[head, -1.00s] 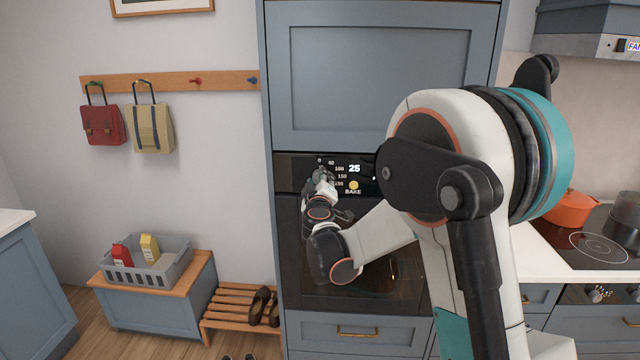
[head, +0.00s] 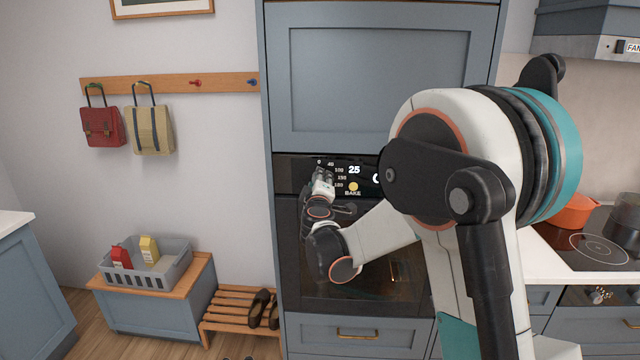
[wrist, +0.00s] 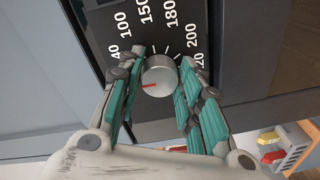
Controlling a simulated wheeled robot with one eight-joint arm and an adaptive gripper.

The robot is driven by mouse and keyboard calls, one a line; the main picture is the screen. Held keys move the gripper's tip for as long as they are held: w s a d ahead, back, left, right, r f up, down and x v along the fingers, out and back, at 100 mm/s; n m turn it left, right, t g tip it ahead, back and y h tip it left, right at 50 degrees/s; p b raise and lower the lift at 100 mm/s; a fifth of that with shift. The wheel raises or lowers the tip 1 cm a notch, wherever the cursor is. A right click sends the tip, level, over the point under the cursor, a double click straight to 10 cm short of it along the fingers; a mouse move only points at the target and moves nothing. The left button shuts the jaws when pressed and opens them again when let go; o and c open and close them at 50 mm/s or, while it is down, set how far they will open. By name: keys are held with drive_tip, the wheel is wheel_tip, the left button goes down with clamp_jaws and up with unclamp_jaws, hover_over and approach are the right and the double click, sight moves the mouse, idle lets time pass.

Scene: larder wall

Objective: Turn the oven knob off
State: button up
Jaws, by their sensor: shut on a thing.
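The oven knob (wrist: 159,76) is a round silver dial with a red pointer line on its face. In the wrist view the pointer points left and slightly down, just below the 40 mark on the scale. My gripper (wrist: 161,68) is shut on the knob, with teal-padded fingers on its left and right sides. Part of the scale left of the knob is hidden by the left finger. In the head view my gripper (head: 325,173) is at the oven's control panel (head: 287,176) and covers the knob.
The panel shows a 25 display (head: 354,169) and a lit BAKE lamp (head: 353,186). The oven door (head: 320,275) is below, a blue cupboard (head: 375,75) above. A slatted rack (head: 232,305) with shoes and a grey basket (head: 150,275) stand left.

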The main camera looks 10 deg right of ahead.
drive_tip(key=o, duration=1.1)
drive_tip(key=shift+s+a, duration=0.1)
drive_tip(key=v, duration=1.2)
